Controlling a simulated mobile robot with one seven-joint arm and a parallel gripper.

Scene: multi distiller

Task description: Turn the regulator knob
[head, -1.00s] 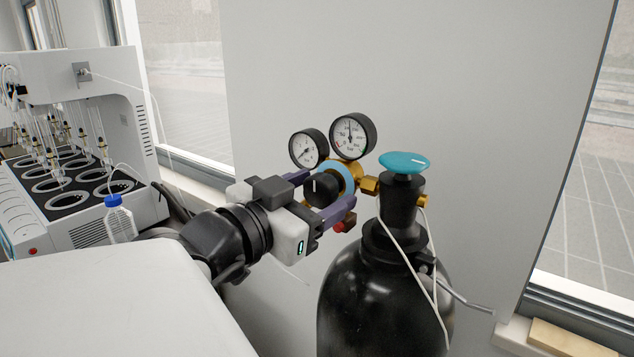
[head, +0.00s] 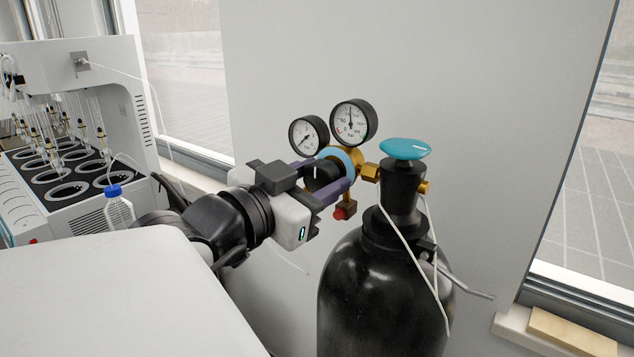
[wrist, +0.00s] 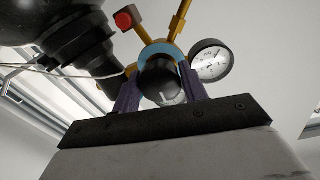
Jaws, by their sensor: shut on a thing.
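The regulator knob is a black round knob (head: 322,176) in front of a light-blue ring on the brass regulator body. It has a white mark on it. In the wrist view the knob (wrist: 161,82) sits between the two purple fingers. My gripper (head: 328,177) is shut on the knob, one finger on each side. The fingers hide part of the knob's sides in the head view. Two round gauges (head: 353,122) stand above the knob. The regulator joins the valve of a black gas cylinder (head: 375,295).
A teal valve handwheel (head: 405,148) tops the cylinder. A red knob (head: 343,211) hangs below the regulator. A white distiller (head: 85,95) and a blue-capped bottle (head: 117,208) stand at left. A wall lies close behind.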

